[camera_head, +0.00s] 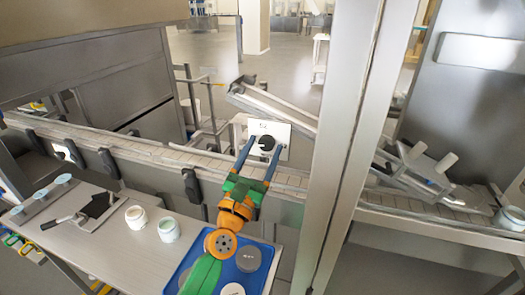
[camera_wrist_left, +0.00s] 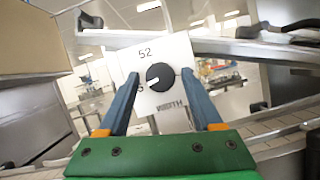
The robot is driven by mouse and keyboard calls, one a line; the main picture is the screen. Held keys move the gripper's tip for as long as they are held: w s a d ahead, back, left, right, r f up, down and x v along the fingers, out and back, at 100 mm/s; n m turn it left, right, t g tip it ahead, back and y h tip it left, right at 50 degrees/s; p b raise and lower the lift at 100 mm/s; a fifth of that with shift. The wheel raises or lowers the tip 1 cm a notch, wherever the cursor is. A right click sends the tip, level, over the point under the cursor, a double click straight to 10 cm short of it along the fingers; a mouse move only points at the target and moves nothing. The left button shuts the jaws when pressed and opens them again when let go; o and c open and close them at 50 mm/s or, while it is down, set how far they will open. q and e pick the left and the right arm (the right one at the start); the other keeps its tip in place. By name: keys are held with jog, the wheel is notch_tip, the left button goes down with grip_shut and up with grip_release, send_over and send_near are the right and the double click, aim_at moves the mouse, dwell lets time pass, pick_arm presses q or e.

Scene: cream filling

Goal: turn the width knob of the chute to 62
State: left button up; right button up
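The width knob is a round black dial with a white pointer mark, on a white panel. It shows in the head view (camera_head: 266,143) and in the left wrist view (camera_wrist_left: 160,77). The panel (camera_wrist_left: 172,52) reads 52 above the knob, and WIDTH is printed below it. The metal chute (camera_head: 285,112) slopes behind the panel. My left gripper (camera_head: 264,145) is open, with its two blue fingers pointing at the panel. In the left wrist view its fingertips (camera_wrist_left: 160,76) stand on either side of the knob with visible gaps. Depth to the knob is hard to tell. My right gripper is not in view.
A conveyor (camera_head: 160,152) runs across below the panel. A metal post (camera_head: 340,150) stands right of my left gripper. On the near table (camera_head: 100,255) are a jar (camera_head: 136,217), another jar (camera_head: 168,231) and a blue tray (camera_head: 232,275) with grey lids.

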pick_arm(q)
jog(key=shift+s, duration=0.1)
grip_shut()
